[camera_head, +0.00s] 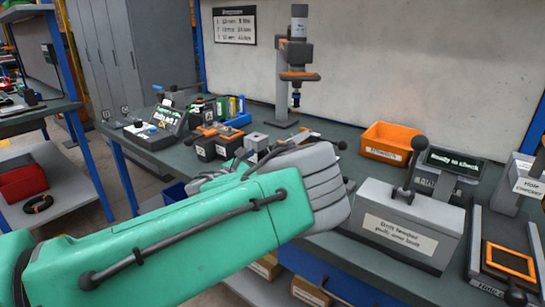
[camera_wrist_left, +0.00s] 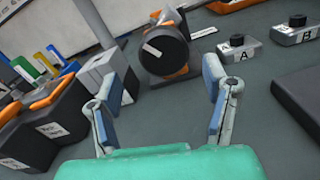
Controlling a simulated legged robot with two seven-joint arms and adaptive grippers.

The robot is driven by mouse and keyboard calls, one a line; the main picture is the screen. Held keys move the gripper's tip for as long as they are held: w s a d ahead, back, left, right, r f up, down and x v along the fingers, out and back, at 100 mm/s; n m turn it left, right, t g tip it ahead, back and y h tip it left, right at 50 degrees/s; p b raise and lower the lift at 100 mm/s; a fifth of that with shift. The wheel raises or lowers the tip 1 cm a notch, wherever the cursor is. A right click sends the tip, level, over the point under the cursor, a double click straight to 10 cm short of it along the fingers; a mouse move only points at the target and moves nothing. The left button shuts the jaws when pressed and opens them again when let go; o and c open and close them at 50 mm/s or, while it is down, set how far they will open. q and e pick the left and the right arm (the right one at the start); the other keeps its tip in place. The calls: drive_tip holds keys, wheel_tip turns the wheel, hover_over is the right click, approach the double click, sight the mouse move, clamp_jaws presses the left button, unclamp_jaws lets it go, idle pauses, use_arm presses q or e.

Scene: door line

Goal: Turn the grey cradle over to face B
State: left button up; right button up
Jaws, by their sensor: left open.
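In the left wrist view a black round knob (camera_wrist_left: 165,49) with a white stripe sits on a fixture with orange parts. I cannot clearly make out a grey cradle there; the knob hides what is behind it. My left gripper (camera_wrist_left: 168,72) is open, its two grey-blue fingers apart on either side of the knob's lower part, nearer the camera. I cannot tell whether they touch it. Small grey blocks with black buttons, labelled A (camera_wrist_left: 237,47) and B (camera_wrist_left: 297,31), stand to the right. My right gripper is not in view.
Grey blocks (camera_wrist_left: 103,66) and dark boxes with orange tops (camera_wrist_left: 50,115) stand left of the fingers. A dark slab (camera_wrist_left: 302,92) lies right. In the head view an orange bin (camera_head: 386,142), a grey lever box (camera_head: 402,222) and a press stand (camera_head: 298,75) crowd the bench.

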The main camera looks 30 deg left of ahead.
sight(276, 152)
use_arm(q)
drive_tip(key=w, duration=0.1)
drive_tip(key=w+d, duration=0.2)
drive_tip(key=w, duration=0.1)
drive_tip(key=shift+w+r+b, duration=0.1)
drive_tip(key=shift+r+b, duration=0.2)
drive_tip(key=shift+w, duration=0.3)
drive_tip(key=shift+w+a+f, duration=0.15)
drive_tip(key=shift+w+a, duration=0.05)
drive_tip(key=shift+a, duration=0.1)
drive_tip(key=shift+a+f, duration=0.2)
drive_tip(key=shift+a, duration=0.45)
drive_tip(key=shift+d+r, duration=0.2)
drive_tip(key=shift+d, duration=0.2)
drive_tip(key=c, duration=1)
drive_tip(key=shift+w+d+r, duration=0.1)
drive_tip(key=shift+w+d, duration=0.05)
drive_tip(key=shift+d, duration=0.15)
drive_tip(key=shift+c, duration=0.9)
